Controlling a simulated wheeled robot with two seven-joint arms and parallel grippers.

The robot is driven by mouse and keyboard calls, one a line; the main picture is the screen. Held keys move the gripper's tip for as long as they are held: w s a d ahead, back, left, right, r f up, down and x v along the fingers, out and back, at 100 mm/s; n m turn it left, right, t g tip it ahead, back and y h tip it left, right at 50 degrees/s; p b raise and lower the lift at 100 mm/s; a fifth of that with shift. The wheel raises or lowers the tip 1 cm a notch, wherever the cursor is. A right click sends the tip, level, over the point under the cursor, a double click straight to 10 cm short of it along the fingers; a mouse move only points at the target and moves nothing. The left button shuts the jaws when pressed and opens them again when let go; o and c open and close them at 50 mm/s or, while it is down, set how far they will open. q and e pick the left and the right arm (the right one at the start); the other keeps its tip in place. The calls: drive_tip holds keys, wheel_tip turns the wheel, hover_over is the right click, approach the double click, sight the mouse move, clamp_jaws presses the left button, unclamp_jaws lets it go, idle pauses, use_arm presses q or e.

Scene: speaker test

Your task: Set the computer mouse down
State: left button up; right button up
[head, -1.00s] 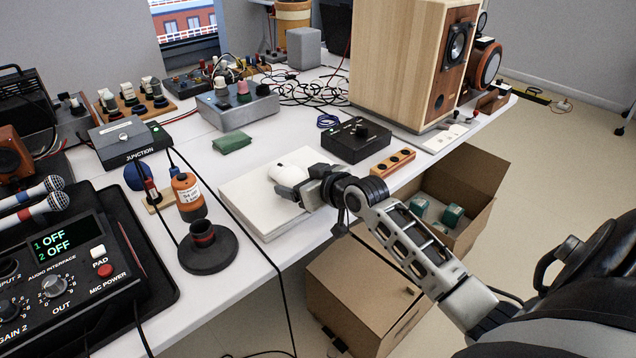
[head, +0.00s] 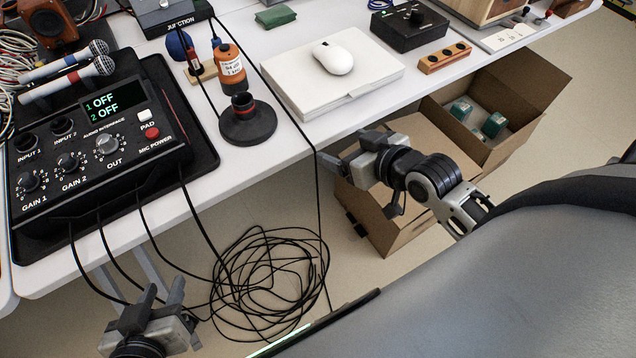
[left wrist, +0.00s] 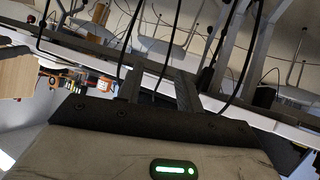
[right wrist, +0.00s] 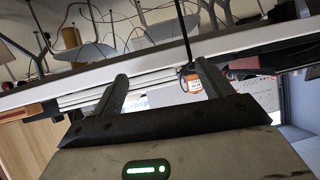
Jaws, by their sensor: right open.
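The white computer mouse (head: 333,58) rests on top of a flat white slab (head: 372,84), which looks like a thick book or box, on the white table. Nothing holds the mouse. My right gripper (head: 356,152) is open and empty, in front of the table edge, nearer to me than the slab and apart from the mouse. In the right wrist view its two fingers (right wrist: 160,85) stand apart with nothing between them. My left gripper (head: 162,292) is low at the bottom left, below the table edge. Its fingers stand apart and empty in the left wrist view (left wrist: 158,90).
An audio interface (head: 100,150) and a black round stand (head: 247,122) are left of the slab. A black box (head: 409,28) and an orange block (head: 445,57) are to its right. Cardboard boxes (head: 400,225) and coiled cable (head: 265,275) lie below the table edge.

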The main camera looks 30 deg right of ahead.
drive_tip(key=s+a+f+g+y, duration=0.1)
drive_tip(key=s+a+f, duration=0.2)
drive_tip(key=s+a, duration=0.5)
drive_tip(key=a, duration=0.4)
drive_tip(key=shift+s+f, duration=0.25)
